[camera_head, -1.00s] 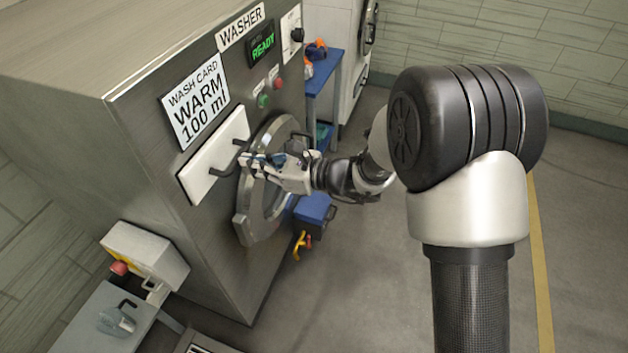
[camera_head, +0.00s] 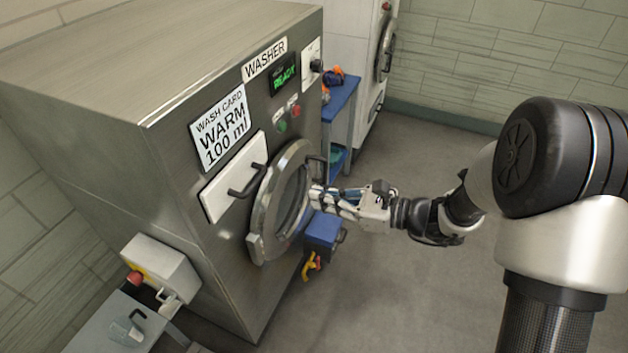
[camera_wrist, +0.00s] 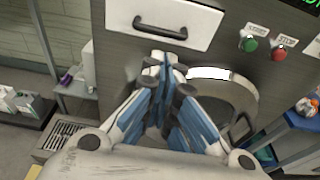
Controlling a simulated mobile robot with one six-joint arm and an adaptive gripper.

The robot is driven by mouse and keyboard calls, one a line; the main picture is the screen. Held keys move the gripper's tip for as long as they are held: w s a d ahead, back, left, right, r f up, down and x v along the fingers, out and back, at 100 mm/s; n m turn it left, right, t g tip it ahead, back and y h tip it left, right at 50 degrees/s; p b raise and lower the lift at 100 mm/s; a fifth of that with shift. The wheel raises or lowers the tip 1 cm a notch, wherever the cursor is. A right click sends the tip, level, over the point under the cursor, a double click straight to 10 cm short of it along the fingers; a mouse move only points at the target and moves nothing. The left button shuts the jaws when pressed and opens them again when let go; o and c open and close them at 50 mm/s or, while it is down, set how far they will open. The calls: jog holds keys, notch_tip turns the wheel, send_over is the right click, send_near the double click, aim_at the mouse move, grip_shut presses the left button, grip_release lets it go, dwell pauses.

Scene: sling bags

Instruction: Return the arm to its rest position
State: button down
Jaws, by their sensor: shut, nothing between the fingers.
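My gripper (camera_head: 322,199) is at the end of my arm, in front of the round door (camera_head: 286,200) of the washer (camera_head: 225,235) in the head view. Its fingers are shut with nothing between them. In the wrist view the fingertips of my gripper (camera_wrist: 163,68) meet just below the white drawer, with the door ring (camera_wrist: 232,95) behind and to the right. The door lies against the washer front; I cannot tell whether it is latched. The fingers seem apart from the door, though the gap is hard to judge.
The white drawer (camera_head: 233,178) is on the washer front, under a wash card reading "WARM 100 ml" (camera_head: 220,128). A blue table (camera_head: 341,112) stands beyond the washer. A side bench (camera_head: 95,325) is front left. Floor at right is open.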

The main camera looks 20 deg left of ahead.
jog(key=s+d+r+n+g+h, duration=0.1)
jog(key=s+d+r+n+h, duration=0.2)
jog(key=s+d+r+n, duration=0.25)
jog(key=s+d+r+n+g+h, duration=0.1)
jog(key=s+d+r+n+h, duration=0.1)
jog(key=s+d+n+h, duration=0.5)
jog(key=s+d+r+n+t+h, duration=0.1)
jog(key=s+d+n+t+h, duration=0.1)
jog(key=d, duration=0.6)
jog(key=s+d+r+n+t+h, duration=0.1)
jog(key=s+d+n+t+h, duration=0.2)
jog(key=s+d, duration=0.4)
jog(key=shift+d+r+n+h, duration=0.2)
jog(key=shift+d+n+h, duration=0.2)
jog(key=shift+d+n, duration=0.25)
